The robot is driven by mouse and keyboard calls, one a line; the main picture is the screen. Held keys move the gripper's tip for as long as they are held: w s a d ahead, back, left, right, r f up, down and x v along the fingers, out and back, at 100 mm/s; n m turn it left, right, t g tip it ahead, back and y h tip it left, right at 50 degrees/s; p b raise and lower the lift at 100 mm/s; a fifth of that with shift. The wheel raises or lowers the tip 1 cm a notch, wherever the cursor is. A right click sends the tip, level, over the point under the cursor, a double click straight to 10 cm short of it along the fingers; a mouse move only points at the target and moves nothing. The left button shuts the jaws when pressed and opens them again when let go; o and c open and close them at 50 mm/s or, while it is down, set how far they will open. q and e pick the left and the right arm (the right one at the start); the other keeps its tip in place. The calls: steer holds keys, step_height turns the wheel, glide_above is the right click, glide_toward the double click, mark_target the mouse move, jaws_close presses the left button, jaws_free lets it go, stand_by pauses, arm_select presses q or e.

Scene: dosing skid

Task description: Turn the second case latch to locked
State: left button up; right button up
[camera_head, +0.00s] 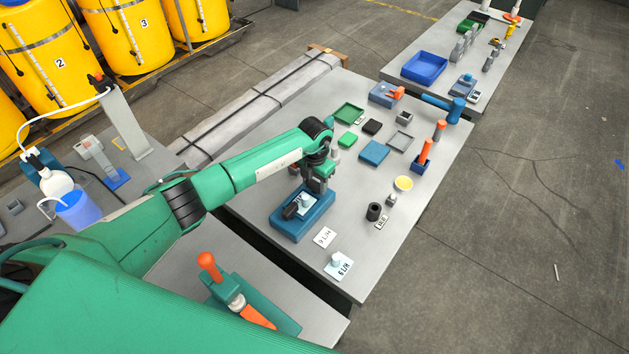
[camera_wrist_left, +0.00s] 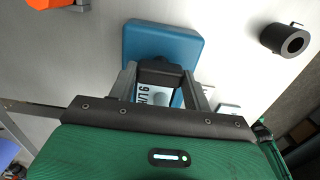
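A blue case (camera_head: 288,226) lies on the grey table with a black latch-like part (camera_head: 291,211) and a pale label on top. The case also shows in the left wrist view (camera_wrist_left: 190,45), with the black part (camera_wrist_left: 160,74) in front of a label reading like "9 L/H". My left gripper (camera_head: 317,187) is over the case. In the wrist view its fingers (camera_wrist_left: 163,92) stand apart on either side of the black part; contact is not clear. Another blue box (camera_head: 379,96) with an orange handle (camera_head: 397,92) sits farther back. No number marks either as second. My right gripper is not in view.
Two label cards (camera_head: 340,265) lie near the table's front edge. A gap separates this table from the nearer bench.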

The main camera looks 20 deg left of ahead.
arm_select(q)
steer(key=shift+c, duration=0.2)
steer(key=shift+f+m+b, duration=0.1)
steer(key=shift+m+b, duration=0.3)
steer(key=shift+b, duration=0.25)
steer(key=m+b, duration=0.9)
steer(key=b, duration=0.3)
steer(key=shift+f, duration=0.15)
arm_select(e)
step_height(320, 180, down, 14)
arm_select(q)
steer(key=m+b, duration=0.4)
steer(key=b, duration=0.1)
steer(key=shift+m, duration=0.4)
steer(key=shift+m+b, duration=0.5)
steer(key=shift+b, duration=0.15)
steer(key=shift+r+m+b, duration=0.3)
steer(key=shift+m+b, duration=0.6)
steer(key=shift+m, duration=0.2)
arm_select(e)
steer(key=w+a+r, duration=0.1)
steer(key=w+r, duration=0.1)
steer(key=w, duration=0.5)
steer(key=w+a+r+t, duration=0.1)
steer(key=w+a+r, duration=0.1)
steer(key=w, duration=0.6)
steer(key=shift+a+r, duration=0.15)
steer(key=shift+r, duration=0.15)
